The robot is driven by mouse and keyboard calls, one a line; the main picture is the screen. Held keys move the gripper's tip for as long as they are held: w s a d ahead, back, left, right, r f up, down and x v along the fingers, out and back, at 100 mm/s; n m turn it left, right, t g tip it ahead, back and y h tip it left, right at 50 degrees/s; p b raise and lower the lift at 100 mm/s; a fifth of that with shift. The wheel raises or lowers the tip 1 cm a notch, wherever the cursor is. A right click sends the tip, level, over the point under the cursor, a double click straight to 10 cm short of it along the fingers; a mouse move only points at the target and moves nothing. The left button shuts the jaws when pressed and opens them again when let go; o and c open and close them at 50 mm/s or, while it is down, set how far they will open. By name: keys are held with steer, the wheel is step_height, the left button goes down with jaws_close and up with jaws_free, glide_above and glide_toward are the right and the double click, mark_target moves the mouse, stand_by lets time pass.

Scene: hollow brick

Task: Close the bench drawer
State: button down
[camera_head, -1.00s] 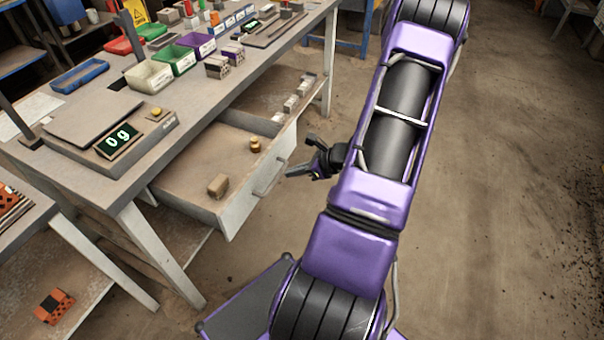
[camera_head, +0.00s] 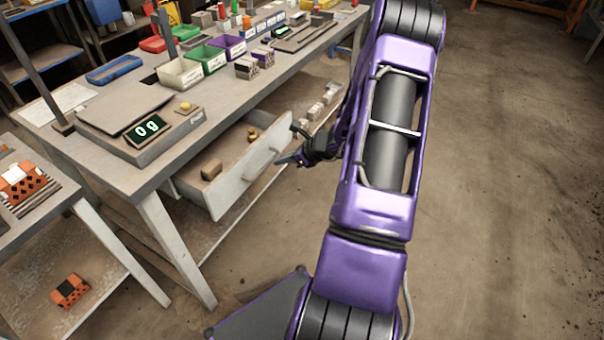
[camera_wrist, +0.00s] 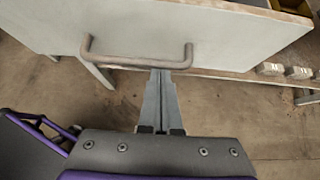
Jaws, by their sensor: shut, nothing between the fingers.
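The bench drawer (camera_head: 232,187) stands partly open under the workbench top, with a tan block (camera_head: 211,170) and small brass pieces (camera_head: 252,134) inside. Its pale front and bar handle (camera_head: 262,164) face my arm. In the wrist view the drawer front (camera_wrist: 225,35) fills the upper part, with the handle (camera_wrist: 135,62) across it. My gripper (camera_head: 280,162) is shut and empty at the drawer front. In the wrist view its fingertips (camera_wrist: 161,72) are at the handle's bar, near its right end; I cannot tell whether they touch it.
The workbench (camera_head: 130,180) carries a scale (camera_head: 150,128) reading 0 g and several coloured bins (camera_head: 180,73). A lower shelf (camera_head: 250,205) runs beneath the drawer. A side table with bricks (camera_head: 28,190) stands at left. The floor (camera_head: 500,200) at right is clear.

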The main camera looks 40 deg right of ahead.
steer(key=w+a, duration=0.1)
steer(key=w, duration=0.3)
steer(key=w+a, duration=0.2)
steer(key=w, duration=0.2)
steer(key=w+a+b, duration=0.1)
steer(key=w+a, duration=0.1)
steer(key=w, duration=0.2)
steer(key=shift+w, duration=0.15)
steer(key=shift+w+a+r, duration=0.1)
steer(key=shift+w+a, duration=0.05)
steer(key=shift+w, duration=0.3)
